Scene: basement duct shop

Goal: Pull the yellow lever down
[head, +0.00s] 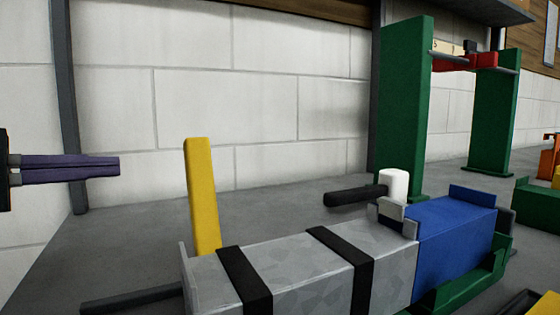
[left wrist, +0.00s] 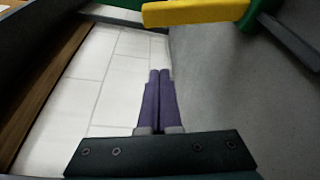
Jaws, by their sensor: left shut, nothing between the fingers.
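The yellow lever (head: 202,198) stands nearly upright, leaning slightly, behind the left end of a grey box in the head view. Its lower end is hidden behind that box. In the left wrist view the lever (left wrist: 195,12) crosses the top of the picture, with a green part at its right end. My left gripper (head: 118,166) has purple fingers pressed together and empty. It is left of the lever, apart from it, at about the height of the lever's upper part. The closed fingers also show in the left wrist view (left wrist: 160,72). My right gripper is not in view.
A grey box with black bands (head: 310,275) joins a blue block (head: 455,235) in front. A white cylinder with a dark handle (head: 392,185) stands behind them. A green frame (head: 403,110) rises at the right. A dark bar (head: 135,299) lies low at left.

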